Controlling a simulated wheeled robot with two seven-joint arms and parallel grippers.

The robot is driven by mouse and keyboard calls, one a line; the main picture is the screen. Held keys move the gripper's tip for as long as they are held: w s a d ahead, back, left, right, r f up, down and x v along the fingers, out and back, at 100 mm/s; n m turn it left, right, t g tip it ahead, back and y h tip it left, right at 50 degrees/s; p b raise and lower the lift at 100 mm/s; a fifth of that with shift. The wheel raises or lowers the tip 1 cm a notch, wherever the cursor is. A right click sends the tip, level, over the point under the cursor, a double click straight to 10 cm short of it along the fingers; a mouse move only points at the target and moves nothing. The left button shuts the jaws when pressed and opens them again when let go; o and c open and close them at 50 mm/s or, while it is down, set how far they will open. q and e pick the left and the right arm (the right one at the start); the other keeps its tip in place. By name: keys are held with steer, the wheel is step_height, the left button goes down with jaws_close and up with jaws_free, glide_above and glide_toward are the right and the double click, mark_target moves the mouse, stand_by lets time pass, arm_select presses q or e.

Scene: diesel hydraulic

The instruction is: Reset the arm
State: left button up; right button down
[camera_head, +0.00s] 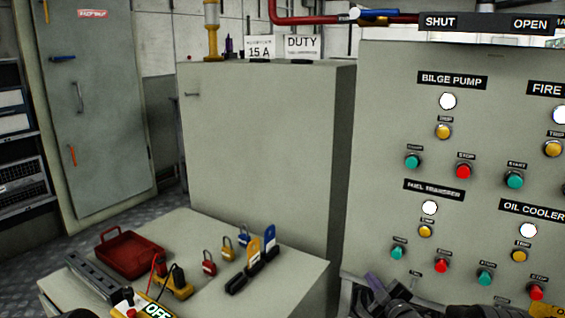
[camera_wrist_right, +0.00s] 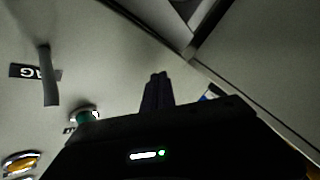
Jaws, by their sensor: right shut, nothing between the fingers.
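My right gripper (camera_head: 374,284) shows at the bottom edge of the head view, in front of the lower left part of the grey control panel (camera_head: 390,120). In the right wrist view my right gripper's dark fingers (camera_wrist_right: 157,78) are together with nothing seen between them. Most of my right arm is cut off by the bottom of the head view. My left gripper is in neither view.
The panel carries several buttons, such as a green one (camera_head: 398,253) and a red one (camera_head: 442,265) near the gripper. A bench (camera_head: 300,275) at lower left holds a red tray (camera_head: 130,252), padlocks (camera_head: 209,263) and a yellow meter (camera_head: 178,287). A grey cabinet (camera_head: 260,140) stands behind.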

steer(key=s+a+f+m+g+h, duration=0.1)
steer(key=s+a+f+m+g, duration=0.3)
steer(key=s+f, duration=0.5)
steer(key=s+a+f+m+g+h, duration=0.1)
steer(key=s+f+m+g, duration=0.35)
steer(key=f, duration=0.65)
steer(key=s+a+f+m+g+y, duration=0.1)
steer(key=s+a+f+m+g, duration=0.2)
steer(key=s, duration=0.8)
steer(key=s+a+f+m+g, duration=0.15)
steer(key=s+a, duration=0.35)
steer(key=s, duration=0.6)
steer(key=s+a+f+m+g+y, duration=0.1)
steer(key=s+a+f+g, duration=0.2)
steer(key=s, duration=0.8)
arm_select(q)
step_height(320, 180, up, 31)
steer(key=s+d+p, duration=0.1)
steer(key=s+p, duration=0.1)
steer(key=p, duration=2.8)
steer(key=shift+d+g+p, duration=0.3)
steer(key=shift+p, duration=0.1)
arm_select(e)
steer(key=s+a+r, duration=0.1)
steer(key=r, duration=1.4)
steer(key=s+a+r, duration=0.1)
steer(key=a+r, duration=0.1)
steer(key=r, duration=1.3)
steer(key=shift+r, duration=0.4)
